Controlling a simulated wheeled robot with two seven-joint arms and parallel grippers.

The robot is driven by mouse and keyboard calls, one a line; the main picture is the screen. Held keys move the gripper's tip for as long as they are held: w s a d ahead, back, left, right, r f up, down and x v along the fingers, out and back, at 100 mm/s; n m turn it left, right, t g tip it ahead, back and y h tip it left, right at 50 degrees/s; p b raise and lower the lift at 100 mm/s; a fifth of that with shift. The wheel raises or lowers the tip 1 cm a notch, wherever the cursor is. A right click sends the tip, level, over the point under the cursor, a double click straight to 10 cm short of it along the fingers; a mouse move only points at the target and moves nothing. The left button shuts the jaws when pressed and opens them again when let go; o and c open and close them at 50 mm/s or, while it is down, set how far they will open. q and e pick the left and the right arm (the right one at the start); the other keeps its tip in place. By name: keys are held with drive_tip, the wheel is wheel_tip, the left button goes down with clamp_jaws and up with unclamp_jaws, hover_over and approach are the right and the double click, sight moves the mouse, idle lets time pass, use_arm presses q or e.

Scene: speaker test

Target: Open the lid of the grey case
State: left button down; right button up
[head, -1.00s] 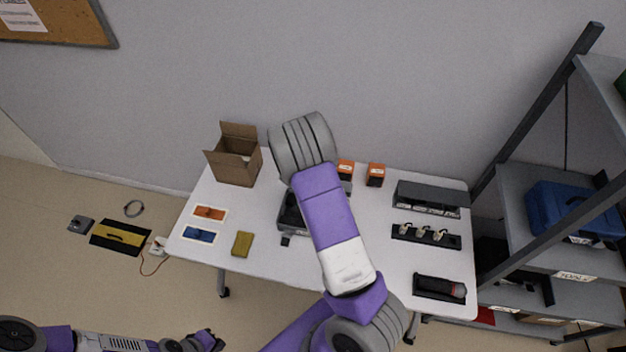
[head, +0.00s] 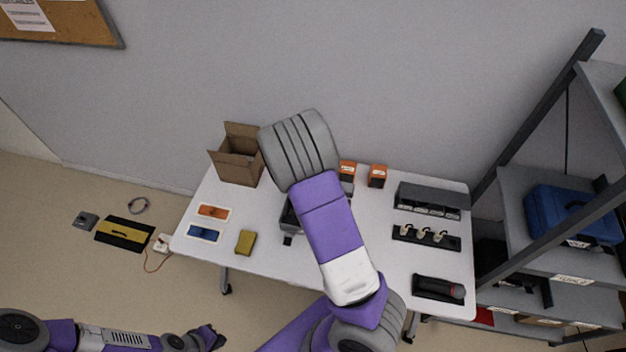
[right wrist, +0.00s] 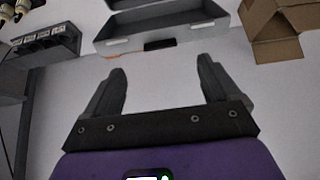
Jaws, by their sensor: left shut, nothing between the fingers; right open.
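The grey case (head: 287,218) is on the white table, mostly hidden behind my right arm in the head view; its dark front left part shows. The right wrist view shows a hollow grey shell (right wrist: 165,38) with raised rims at the top, cut off by the frame, apparently part of the case. I cannot tell how far the lid stands open. My right gripper (right wrist: 162,75) is open and empty, its fingers pointing toward the shell and apart from it. In the head view its fingers are hidden. My left gripper (head: 218,338) is shut and empty, low at left, away from the table.
An open cardboard box (head: 238,162) stands at the table's back left. Orange boxes (head: 378,176) stand at the back. A dark grey block (head: 430,198), a bulb strip (head: 425,238) and a black tray (head: 438,288) fill the right side. A shelf rack (head: 545,180) stands to the right.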

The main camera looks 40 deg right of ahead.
drive_tip(key=shift+f, duration=0.1)
drive_tip(key=shift+c, duration=1.2)
drive_tip(key=a+f+m+b, duration=0.1)
drive_tip(key=m+b, duration=0.1)
drive_tip(key=a+f+m+b, duration=0.1)
drive_tip(key=f+m+b, duration=0.1)
drive_tip(key=a+f+m+t+b, duration=0.1)
drive_tip(key=f+m+b, duration=0.1)
drive_tip(key=m+b, duration=0.1)
drive_tip(key=shift+w, duration=0.25)
drive_tip(key=c, duration=1)
drive_tip(key=f+m+b, duration=0.1)
drive_tip(key=m+b, duration=0.1)
drive_tip(key=a+m+b, duration=0.1)
drive_tip(key=m+b, duration=0.1)
drive_tip(key=m, duration=0.1)
drive_tip(key=a+f+m+t+h+b, duration=0.1)
drive_tip(key=m+b, duration=0.1)
drive_tip(key=m, duration=0.1)
drive_tip(key=shift+a+f, duration=0.2)
drive_tip(key=shift+f, duration=0.1)
clamp_jaws()
drive_tip(key=s+a+m+t+h+b, duration=0.25)
drive_tip(key=s+m+h+b, duration=0.25)
drive_tip(key=m+b, duration=1.3)
drive_tip(key=w+d+f+m+p, duration=0.1)
drive_tip(key=w+d+m+p, duration=0.2)
drive_tip(key=w+d, duration=0.4)
drive_tip(key=shift+w+d, duration=0.25)
drive_tip(key=shift+d, duration=1.25)
